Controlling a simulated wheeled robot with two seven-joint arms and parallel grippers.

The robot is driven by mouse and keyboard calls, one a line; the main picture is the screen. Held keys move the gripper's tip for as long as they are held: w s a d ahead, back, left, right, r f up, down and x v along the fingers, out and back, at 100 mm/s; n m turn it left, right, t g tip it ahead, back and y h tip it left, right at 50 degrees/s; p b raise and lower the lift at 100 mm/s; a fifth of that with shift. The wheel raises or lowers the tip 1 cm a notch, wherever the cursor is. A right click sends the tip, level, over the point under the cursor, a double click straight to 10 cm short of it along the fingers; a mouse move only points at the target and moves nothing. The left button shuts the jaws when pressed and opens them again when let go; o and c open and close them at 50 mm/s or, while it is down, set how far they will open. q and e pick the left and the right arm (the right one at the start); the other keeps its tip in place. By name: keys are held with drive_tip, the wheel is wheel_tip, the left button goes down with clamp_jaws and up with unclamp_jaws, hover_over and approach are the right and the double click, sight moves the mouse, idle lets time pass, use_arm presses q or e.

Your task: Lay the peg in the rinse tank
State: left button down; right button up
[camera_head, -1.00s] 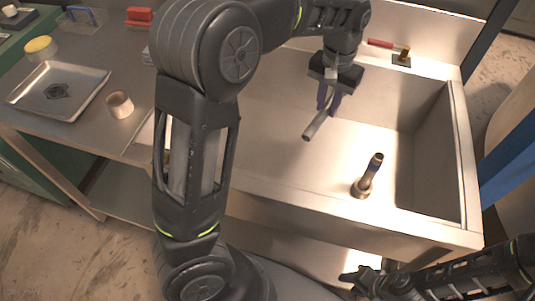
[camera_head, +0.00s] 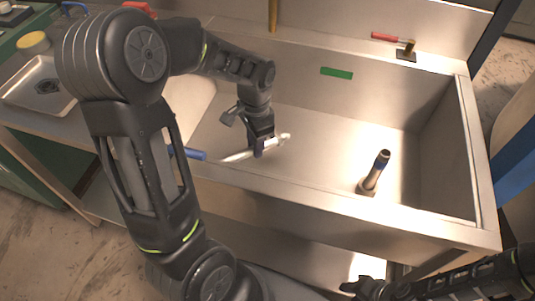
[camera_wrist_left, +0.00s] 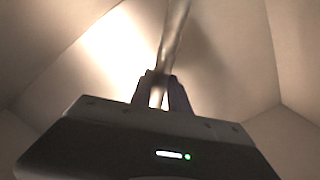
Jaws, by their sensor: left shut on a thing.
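The peg (camera_head: 236,157) is a thin, pale grey rod. My left gripper (camera_head: 260,148) is shut on it and holds it tilted inside the outline of the rinse tank (camera_head: 320,187), a large steel basin, near its front wall. In the left wrist view the peg (camera_wrist_left: 174,35) runs up from between the two dark fingers, with tank walls behind. I cannot tell whether the peg touches the tank floor. My right gripper (camera_head: 362,287) is at the bottom right, outside the tank; its jaws are too dark to read.
A dark upright pipe (camera_head: 376,170) stands on the tank floor to the right. A blue bar (camera_head: 188,153) shows beside my left arm. A red-handled valve (camera_head: 398,43) is on the back rim. A metal tray (camera_head: 30,95) lies on the left bench. The tank's middle floor is clear.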

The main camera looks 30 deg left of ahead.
use_arm(q)
drive_tip(key=shift+f+b, duration=0.3)
drive_tip(key=shift+f, duration=2.85)
drive_tip(key=shift+f, duration=1.85)
drive_tip(key=shift+f+b, duration=0.2)
drive_tip(key=shift+b, duration=0.15)
drive_tip(key=c, duration=1.3)
unclamp_jaws()
drive_tip(key=shift+o, duration=0.2)
drive_tip(key=shift+r, duration=0.15)
